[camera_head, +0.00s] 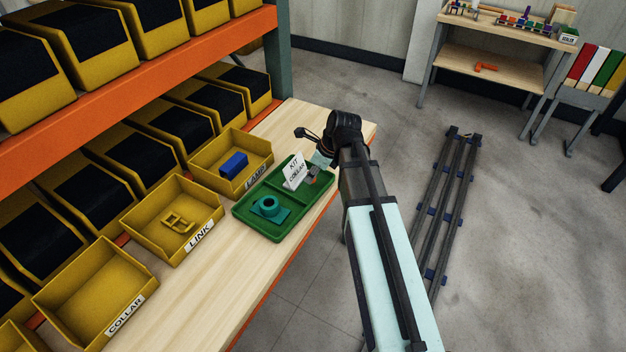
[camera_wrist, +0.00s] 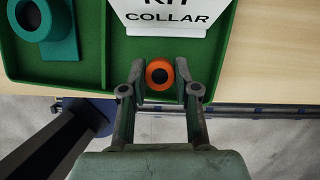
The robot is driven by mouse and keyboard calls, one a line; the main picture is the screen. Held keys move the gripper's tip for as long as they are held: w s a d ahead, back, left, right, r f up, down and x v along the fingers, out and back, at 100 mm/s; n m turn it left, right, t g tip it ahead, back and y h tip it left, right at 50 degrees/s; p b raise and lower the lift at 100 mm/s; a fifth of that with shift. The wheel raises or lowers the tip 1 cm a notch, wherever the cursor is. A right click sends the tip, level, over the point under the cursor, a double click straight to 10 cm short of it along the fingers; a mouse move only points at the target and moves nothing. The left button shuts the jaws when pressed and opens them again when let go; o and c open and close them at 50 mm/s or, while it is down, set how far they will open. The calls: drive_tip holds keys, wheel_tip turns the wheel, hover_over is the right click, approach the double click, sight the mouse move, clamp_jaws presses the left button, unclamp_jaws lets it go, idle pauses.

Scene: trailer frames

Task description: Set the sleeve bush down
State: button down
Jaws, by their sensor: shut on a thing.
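The sleeve bush (camera_wrist: 159,65), an orange ring with a dark bore, is between my fingertips in the wrist view. My gripper (camera_wrist: 160,80) is shut on it, over the right compartment of the green tray (camera_wrist: 122,50). I cannot tell whether the bush touches the tray floor. In the head view, my gripper (camera_head: 318,167) is at the right end of the tray (camera_head: 300,208), and the bush is mostly hidden. A teal flanged ring (camera_head: 268,206) lies in the tray's left compartment. A white card (camera_head: 294,172) reading KIT COLLAR stands close to my fingers.
Yellow bins labelled COLLAR (camera_head: 90,290), LINK (camera_head: 172,215) and LAMP (camera_head: 232,162) line the wooden bench (camera_head: 215,285) left of the tray. The LINK bin holds yellow parts, the LAMP bin a blue block. The bench edge runs close by the tray.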

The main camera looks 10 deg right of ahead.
drive_tip(key=shift+f, duration=1.6)
drive_tip(key=shift+f, duration=0.1)
drive_tip(key=c, duration=0.9)
unclamp_jaws()
drive_tip(key=shift+o, duration=0.2)
drive_tip(key=b+v, duration=0.1)
drive_tip(key=v, duration=1.1)
